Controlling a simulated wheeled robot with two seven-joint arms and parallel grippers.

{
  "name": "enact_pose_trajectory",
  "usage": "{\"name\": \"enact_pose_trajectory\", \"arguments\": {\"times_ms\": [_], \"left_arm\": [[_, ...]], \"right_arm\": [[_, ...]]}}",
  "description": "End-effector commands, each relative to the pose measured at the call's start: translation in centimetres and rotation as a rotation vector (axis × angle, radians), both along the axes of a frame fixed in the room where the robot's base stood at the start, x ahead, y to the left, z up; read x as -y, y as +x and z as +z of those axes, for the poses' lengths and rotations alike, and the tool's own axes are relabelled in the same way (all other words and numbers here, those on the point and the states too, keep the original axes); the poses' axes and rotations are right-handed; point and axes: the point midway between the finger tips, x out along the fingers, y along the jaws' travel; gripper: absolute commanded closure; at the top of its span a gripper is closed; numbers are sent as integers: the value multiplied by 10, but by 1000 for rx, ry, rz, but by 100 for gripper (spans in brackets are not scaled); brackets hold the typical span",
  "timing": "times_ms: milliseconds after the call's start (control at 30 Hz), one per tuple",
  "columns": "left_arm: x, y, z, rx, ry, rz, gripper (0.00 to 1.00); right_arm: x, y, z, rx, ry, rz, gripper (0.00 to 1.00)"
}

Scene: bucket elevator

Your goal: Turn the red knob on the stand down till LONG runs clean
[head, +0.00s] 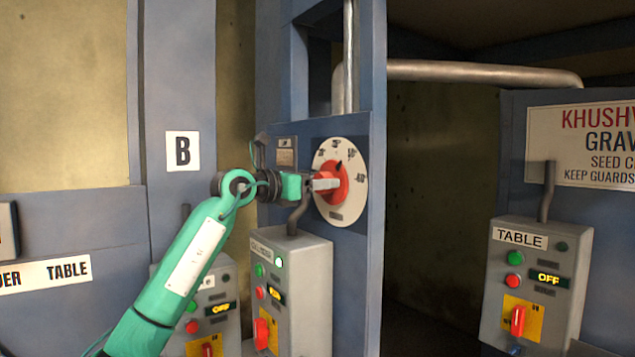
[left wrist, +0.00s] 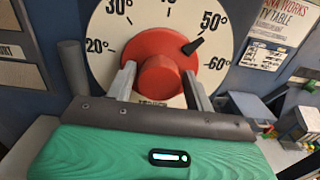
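The red knob (head: 330,184) sits on a round white dial (head: 352,152) on the blue stand. In the left wrist view the knob (left wrist: 162,74) shows a round raised hub, and its black pointer lies between the 50° and 60° marks. My left gripper (head: 322,184) is at the knob. In the left wrist view its two fingers (left wrist: 160,82) stand on either side of the hub, with what look like small gaps, so it is open around it. The fingers hide part of the lower dial. My right gripper is out of view. No LONG label or flow shows.
Another box marked TABLE (head: 530,270) stands at the right, under a warning sign (head: 595,145). A dark gap opens between the stand and that panel.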

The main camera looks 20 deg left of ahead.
Motion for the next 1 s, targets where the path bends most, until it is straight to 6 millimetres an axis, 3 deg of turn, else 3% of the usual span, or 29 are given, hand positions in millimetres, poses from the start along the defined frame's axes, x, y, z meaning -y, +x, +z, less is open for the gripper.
{"name": "enact_pose_trajectory", "arguments": {"times_ms": [33,167,567,1000], "left_arm": [[0,0,0,0,0,0,57],[0,0,0,0,0,0,80],[-1,0,0,-48,-64,1,80],[-2,1,0,-251,-327,1,80]], "right_arm": [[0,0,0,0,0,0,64],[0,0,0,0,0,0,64],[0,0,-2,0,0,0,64],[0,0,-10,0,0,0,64]]}}
